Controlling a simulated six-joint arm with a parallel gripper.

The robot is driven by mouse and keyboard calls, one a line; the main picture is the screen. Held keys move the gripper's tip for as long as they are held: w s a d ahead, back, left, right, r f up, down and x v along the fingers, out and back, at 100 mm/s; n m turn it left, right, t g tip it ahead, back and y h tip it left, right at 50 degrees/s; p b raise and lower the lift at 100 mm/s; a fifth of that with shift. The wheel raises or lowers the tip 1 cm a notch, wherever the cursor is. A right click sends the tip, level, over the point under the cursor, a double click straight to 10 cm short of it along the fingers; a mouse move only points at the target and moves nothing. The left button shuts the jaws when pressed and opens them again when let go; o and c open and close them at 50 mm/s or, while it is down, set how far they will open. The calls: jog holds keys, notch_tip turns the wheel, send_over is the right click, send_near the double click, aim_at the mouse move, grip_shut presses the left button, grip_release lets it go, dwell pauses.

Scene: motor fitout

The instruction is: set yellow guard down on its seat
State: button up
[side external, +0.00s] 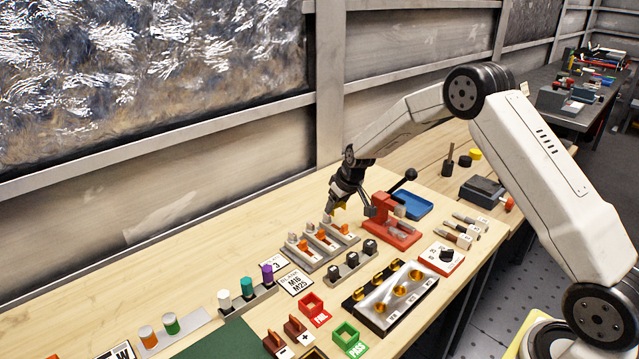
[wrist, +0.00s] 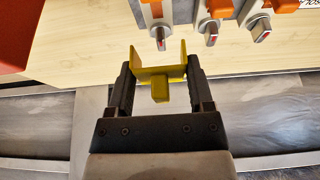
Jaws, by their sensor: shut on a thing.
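My gripper (wrist: 158,90) is shut on the yellow guard (wrist: 160,75), a small bent yellow piece with side walls and a tab, held between the two fingers. In the side external view my gripper (side external: 342,200) is above the back end of a grey rack, and only a bit of the yellow guard (side external: 341,206) shows beneath it. The grey rack (side external: 318,249) carries several orange parts and small switch-like knobs. I cannot tell which spot is the guard's seat.
A red press (side external: 395,222) with a black-knobbed lever stands close to the right of my gripper. A blue tray (side external: 411,205) lies behind it. A grey block with black knobs (side external: 351,267) and a metal plate with yellow-ringed holes (side external: 392,298) stand in front.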

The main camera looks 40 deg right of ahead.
aim_at(335, 227)
jog(key=shift+f, duration=2.05)
jog(key=shift+f, duration=1.5)
dwell(0.5)
jog(key=o, duration=1.2)
jog(key=shift+r, duration=0.1)
jog(key=shift+v, duration=3.6)
jog(key=shift+s+r, duration=0.15)
